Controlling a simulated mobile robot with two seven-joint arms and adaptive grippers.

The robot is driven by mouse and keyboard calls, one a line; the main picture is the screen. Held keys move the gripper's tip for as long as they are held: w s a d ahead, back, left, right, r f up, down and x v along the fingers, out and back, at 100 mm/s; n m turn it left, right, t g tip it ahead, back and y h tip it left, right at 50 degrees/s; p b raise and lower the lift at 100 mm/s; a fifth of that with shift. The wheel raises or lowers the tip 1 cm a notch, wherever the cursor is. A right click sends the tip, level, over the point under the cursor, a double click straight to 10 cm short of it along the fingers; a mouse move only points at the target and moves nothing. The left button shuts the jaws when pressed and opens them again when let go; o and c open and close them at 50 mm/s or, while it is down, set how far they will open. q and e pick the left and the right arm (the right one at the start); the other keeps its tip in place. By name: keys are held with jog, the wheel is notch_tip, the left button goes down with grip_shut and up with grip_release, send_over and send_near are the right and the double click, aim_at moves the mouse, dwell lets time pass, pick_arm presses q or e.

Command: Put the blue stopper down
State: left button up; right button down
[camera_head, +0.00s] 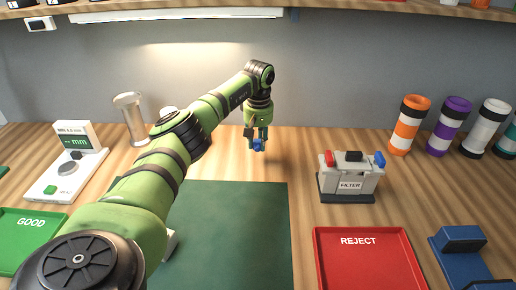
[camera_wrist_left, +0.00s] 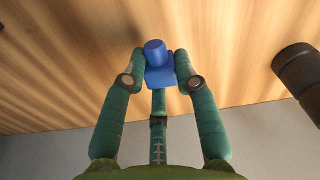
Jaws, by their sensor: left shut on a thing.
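The blue stopper (camera_head: 258,145) is held between the fingers of my left gripper (camera_head: 257,138), near the back of the table beyond the green mat. In the left wrist view the stopper (camera_wrist_left: 158,66) sits between the fingertips of the left gripper (camera_wrist_left: 160,72), with wooden tabletop behind it. The fingers are shut on it. A shadow on the wood near it suggests it is above the table; the exact height cannot be told. My right gripper is not in view.
A filter unit (camera_head: 349,177) with red and blue ends stands to the right. A red reject tray (camera_head: 325,262), green mat (camera_head: 262,235), green good tray (camera_head: 22,250) and gauge (camera_head: 62,178) lie nearer. Several coloured tubes (camera_head: 408,125) stand at right. Wood around the stopper is clear.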

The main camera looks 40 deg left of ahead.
aim_at(258, 151)
pick_arm(q)
jog(key=shift+f+p, duration=0.5)
jog(key=shift+f, duration=1.45)
jog(key=shift+f, duration=0.15)
jog(key=o, duration=1)
jog(key=shift+c, duration=0.2)
